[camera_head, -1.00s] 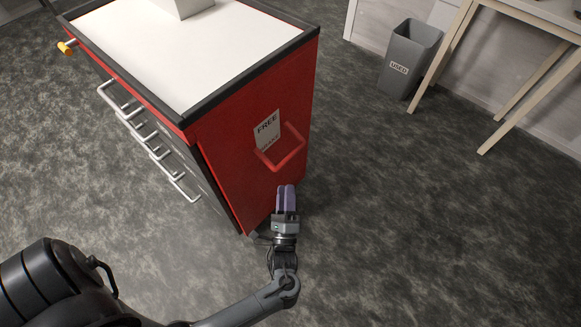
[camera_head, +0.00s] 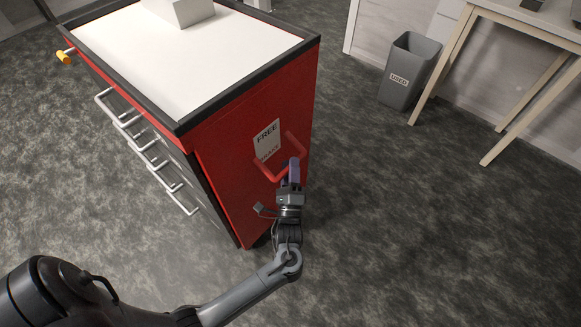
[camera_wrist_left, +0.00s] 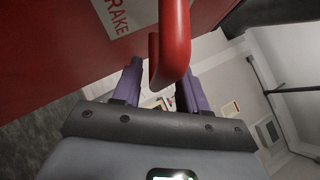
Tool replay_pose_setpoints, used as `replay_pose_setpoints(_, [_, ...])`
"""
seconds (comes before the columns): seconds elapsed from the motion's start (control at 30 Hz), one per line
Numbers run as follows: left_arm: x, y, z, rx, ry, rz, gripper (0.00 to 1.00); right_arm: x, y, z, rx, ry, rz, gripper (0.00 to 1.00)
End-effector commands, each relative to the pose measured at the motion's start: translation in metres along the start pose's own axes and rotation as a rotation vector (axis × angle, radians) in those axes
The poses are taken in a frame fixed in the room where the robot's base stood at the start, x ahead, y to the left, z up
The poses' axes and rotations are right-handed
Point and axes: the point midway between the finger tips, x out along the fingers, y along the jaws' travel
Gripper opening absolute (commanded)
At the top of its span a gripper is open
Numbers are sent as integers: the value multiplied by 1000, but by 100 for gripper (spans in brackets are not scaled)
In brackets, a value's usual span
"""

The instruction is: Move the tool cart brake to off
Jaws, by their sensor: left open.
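The tool cart (camera_head: 225,175) is red with a dark-edged white top. On its near right side is a red bar handle (camera_head: 265,170), beside a white label (camera_head: 267,139) reading "FREE" above and "BRAKE" below. My left gripper (camera_head: 294,165) is at the handle's right part, its purple fingers pointing up. In the left wrist view the red handle (camera_wrist_left: 173,45) lies between the two open fingers (camera_wrist_left: 160,85); I cannot tell whether they touch it. The handle's right part is partly hidden by the fingers in the head view. My right gripper is not in view.
The cart has several silver drawer handles (camera_head: 152,160) and a yellow-tipped lever (camera_head: 65,56) on its left. A grey box (camera_head: 180,10) stands on top. A grey bin (camera_head: 408,75) marked "USED" and a wooden-legged table (camera_head: 490,80) stand at right. The floor between is clear.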

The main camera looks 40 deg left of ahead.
Motion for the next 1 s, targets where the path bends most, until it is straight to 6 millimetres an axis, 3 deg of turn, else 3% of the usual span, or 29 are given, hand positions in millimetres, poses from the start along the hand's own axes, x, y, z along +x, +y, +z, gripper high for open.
replay_pose_setpoints(0.37, [5, 0, 0, -1, 1, 0, 43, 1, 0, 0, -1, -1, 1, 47])
replay_pose_setpoints(0.67, [5, 0, 0, -1, 1, 0, 0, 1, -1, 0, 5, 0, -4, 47])
replay_pose_setpoints(1.0, [6, -1, 1, -3, 1, 3, 0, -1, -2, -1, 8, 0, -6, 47])
